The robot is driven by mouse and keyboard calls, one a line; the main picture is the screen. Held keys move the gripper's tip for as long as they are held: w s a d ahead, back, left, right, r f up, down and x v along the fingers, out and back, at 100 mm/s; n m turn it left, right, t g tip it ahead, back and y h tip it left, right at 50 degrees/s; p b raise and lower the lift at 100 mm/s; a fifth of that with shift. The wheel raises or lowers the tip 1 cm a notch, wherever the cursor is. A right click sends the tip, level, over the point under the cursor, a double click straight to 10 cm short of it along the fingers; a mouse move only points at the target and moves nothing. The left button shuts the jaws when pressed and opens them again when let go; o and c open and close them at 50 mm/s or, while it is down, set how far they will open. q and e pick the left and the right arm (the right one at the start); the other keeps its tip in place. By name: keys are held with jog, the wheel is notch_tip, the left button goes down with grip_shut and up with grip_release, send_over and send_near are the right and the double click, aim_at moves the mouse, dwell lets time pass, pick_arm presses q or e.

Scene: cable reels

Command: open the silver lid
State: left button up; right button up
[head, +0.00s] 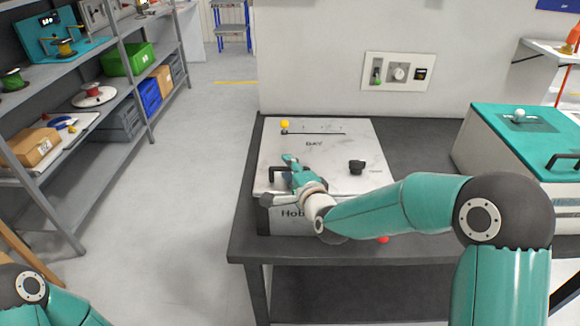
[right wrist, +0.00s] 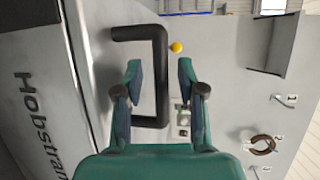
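The silver lid (head: 335,145) is the light metal top of a box on the dark bench, and it looks closed. Its black handle (head: 277,174) is at the left front of the lid; it also shows in the right wrist view (right wrist: 159,95) as a bracket-shaped bar. My right gripper (head: 291,162) is over the handle. In the right wrist view my right gripper (right wrist: 159,70) is open, one finger on each side of the bar, with gaps visible; I cannot tell whether the fingers reach down past it. Only part of my left arm shows, at bottom left; its gripper is out of view.
On the lid are a yellow ball knob (head: 285,125) by a slot and a black knob (head: 357,167). A teal-lidded box (head: 530,132) stands at the right. A wall panel (head: 398,72) is behind, and shelves (head: 100,95) with reels and bins stand left. The floor between is clear.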

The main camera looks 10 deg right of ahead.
grip_shut()
jog(key=shift+f, duration=0.1)
dwell(0.4)
jog(key=shift+w+r+g+p, duration=0.15)
jog(key=shift+r+p, duration=0.3)
jog(key=shift+r, duration=0.25)
jog(key=shift+w+r+g+p, duration=0.15)
jog(key=shift+r+p, duration=0.25)
jog(key=shift+r, duration=0.25)
jog(key=w+d+r+p, duration=0.1)
jog(key=w+r+p, duration=0.3)
jog(key=r, duration=0.3)
jog(key=w+d+r+p, duration=0.1)
jog(key=w+r+p, duration=0.3)
jog(key=r, duration=0.4)
jog(key=shift+r+g, duration=0.25)
jog(key=shift+g, duration=0.15)
